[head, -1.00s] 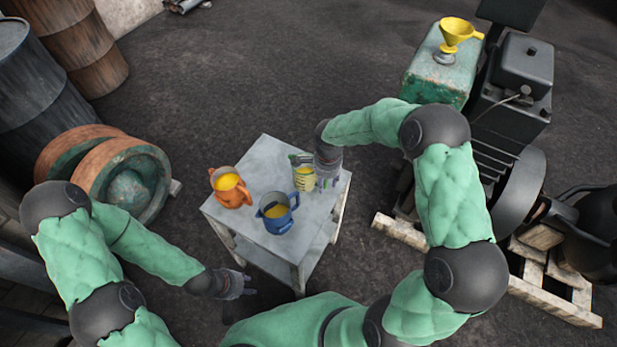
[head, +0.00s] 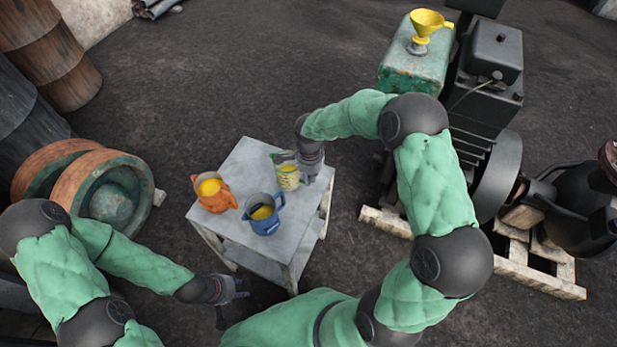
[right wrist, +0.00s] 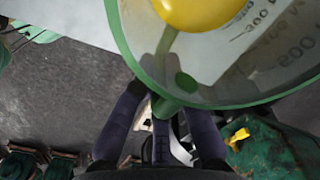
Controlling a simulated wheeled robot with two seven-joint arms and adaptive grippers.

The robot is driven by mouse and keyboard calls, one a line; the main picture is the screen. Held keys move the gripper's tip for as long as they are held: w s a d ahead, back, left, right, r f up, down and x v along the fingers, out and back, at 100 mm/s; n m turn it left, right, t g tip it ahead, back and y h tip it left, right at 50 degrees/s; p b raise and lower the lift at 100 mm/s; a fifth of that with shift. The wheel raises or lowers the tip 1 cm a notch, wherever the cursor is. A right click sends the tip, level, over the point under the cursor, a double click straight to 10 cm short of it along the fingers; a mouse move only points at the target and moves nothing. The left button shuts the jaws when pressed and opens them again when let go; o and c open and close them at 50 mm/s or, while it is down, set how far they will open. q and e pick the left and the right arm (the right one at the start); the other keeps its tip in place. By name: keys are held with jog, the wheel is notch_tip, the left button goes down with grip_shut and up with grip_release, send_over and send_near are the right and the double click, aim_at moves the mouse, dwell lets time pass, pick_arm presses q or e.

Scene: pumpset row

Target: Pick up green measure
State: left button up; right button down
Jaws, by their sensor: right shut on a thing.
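The green measure (head: 288,180), a pale jug with a green rim and yellow contents, is at the back right of the small grey table (head: 245,160). It fills the top of the right wrist view (right wrist: 255,65), with printed marks on its wall. My right gripper (head: 301,172) is shut on its handle side; the fingers (right wrist: 163,108) meet at the green handle. I cannot tell whether the measure's base touches the table. My left gripper (head: 238,289) is open and empty, low beside the table's front left.
An orange jug (head: 215,203) and a blue jug (head: 264,226), both with yellow contents, stand on the table left and in front of the measure. A green pump set with a yellow funnel (head: 427,23) stands to the right. Barrels are at left.

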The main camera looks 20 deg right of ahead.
jog(key=shift+r+p, duration=1.5)
jog(key=shift+r, duration=2.85)
jog(key=shift+r, duration=0.1)
jog(key=c, duration=2)
grip_release()
jog(key=shift+r, duration=0.15)
grip_shut()
